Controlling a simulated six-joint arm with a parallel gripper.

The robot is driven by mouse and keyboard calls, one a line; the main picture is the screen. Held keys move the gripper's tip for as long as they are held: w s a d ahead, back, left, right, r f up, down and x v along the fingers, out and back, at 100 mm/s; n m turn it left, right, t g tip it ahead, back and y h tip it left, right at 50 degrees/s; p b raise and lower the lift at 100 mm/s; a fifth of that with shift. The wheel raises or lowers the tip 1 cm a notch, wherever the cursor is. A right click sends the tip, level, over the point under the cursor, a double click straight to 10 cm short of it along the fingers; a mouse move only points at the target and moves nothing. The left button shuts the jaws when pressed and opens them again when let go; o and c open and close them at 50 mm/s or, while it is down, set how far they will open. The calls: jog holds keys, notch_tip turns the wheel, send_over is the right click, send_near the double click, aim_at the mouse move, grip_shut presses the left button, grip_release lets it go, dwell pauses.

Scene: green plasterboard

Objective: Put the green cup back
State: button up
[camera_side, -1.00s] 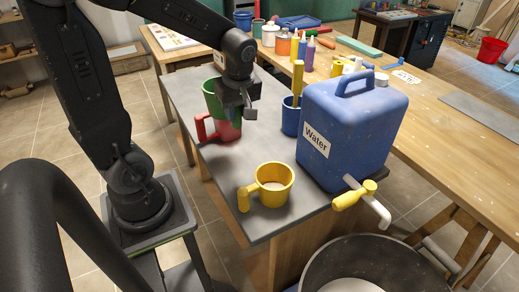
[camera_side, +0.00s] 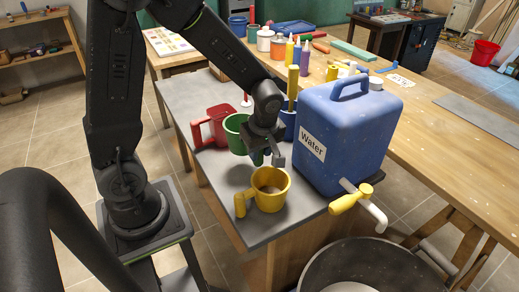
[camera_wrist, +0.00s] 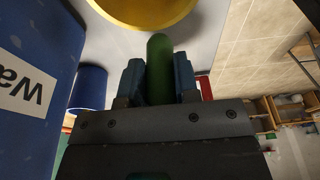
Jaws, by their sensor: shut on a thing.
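My gripper (camera_side: 268,156) is shut on the handle (camera_wrist: 160,68) of the green cup (camera_side: 235,133). The green cup is close to upright, between the red cup (camera_side: 213,125) and my gripper; I cannot tell whether its base touches the table. The red cup stands just behind and left of it, and part of it shows in the wrist view (camera_wrist: 206,88). The yellow cup (camera_side: 271,199) stands in front of my gripper, and its rim side also shows at the top of the wrist view (camera_wrist: 145,14).
The blue water canister (camera_side: 345,140) stands close to the right of my gripper, its yellow tap (camera_side: 350,199) over a dark tub (camera_side: 390,255). A blue cup (camera_side: 289,124) with a yellow tool stands behind my gripper. The grey tabletop (camera_side: 190,92) is clear at the back left.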

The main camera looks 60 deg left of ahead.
jog(key=shift+f, duration=0.1)
jog(key=shift+f, duration=0.1)
jog(key=o, duration=1)
jog(key=v, duration=1.1)
jog(key=shift+s+d+r+m+t+h, duration=0.4)
jog(key=shift+s+d+r+m+t, duration=0.5)
jog(key=shift+s+m, duration=1.55)
jog(key=shift+s+d+r+m+t+h, duration=0.55)
jog(key=shift+s+r+m+t, duration=0.6)
jog(key=shift+m, duration=2.4)
jog(key=shift+s+d+r+m+t+h, duration=0.25)
jog(key=shift+s+d+r+m+t, duration=0.8)
jog(key=shift+s+m, duration=1.5)
